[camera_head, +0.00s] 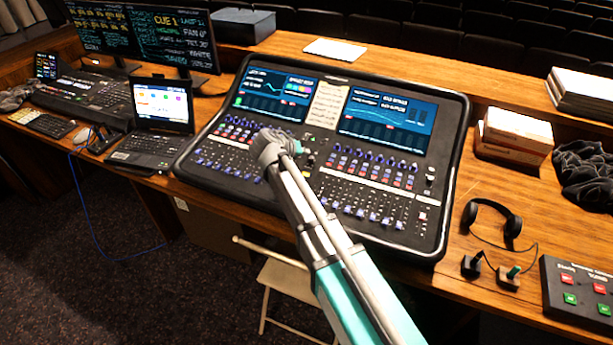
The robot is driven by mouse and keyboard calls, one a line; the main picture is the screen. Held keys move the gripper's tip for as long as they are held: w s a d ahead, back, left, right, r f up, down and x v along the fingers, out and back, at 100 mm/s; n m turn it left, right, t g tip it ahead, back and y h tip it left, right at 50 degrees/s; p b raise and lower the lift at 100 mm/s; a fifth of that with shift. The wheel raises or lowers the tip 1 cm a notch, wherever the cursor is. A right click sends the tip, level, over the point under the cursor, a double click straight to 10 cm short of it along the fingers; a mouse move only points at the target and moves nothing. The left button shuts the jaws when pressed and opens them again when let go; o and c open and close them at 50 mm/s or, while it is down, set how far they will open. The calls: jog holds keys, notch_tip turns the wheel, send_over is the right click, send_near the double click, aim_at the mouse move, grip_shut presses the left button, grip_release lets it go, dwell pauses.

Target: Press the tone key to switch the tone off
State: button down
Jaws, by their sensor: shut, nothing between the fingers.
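The mixing desk (440,200) stands on the wooden table, with two lit screens on its upper half and rows of faders and small coloured keys below. My arm reaches in from the bottom, and my gripper (267,147) is over the desk's middle, just below the left screen. It is shut and empty. Its fingertips are not clear behind my wrist, and I cannot tell whether it touches the desk. I cannot make out which key is the tone key. My arm hides part of the middle controls.
A laptop (155,120), keyboards and two monitors (165,38) are at left. At right are boxes (514,135), a headset (490,215), two small joystick-like items (508,277) and a panel with red and green keys (582,290). A folding chair (285,277) stands in front.

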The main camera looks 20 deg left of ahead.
aim_at(311, 172)
jog(key=shift+w+f+b, duration=0.2)
jog(key=shift+f+b, duration=1.6)
jog(key=shift+f, duration=0.15)
jog(key=shift+w+f+b, duration=0.2)
jog(key=shift+f+b, duration=1.6)
jog(key=shift+f, duration=0.1)
jog(key=shift+f, duration=0.15)
jog(key=shift+f+b, duration=0.25)
jog(key=shift+b, duration=0.15)
jog(key=shift+f+b, duration=0.35)
jog(key=shift+r, duration=0.15)
jog(key=shift+r+p, duration=0.65)
jog(key=shift+p, duration=0.15)
jog(key=r+p, duration=0.5)
jog(key=shift+s, duration=0.3)
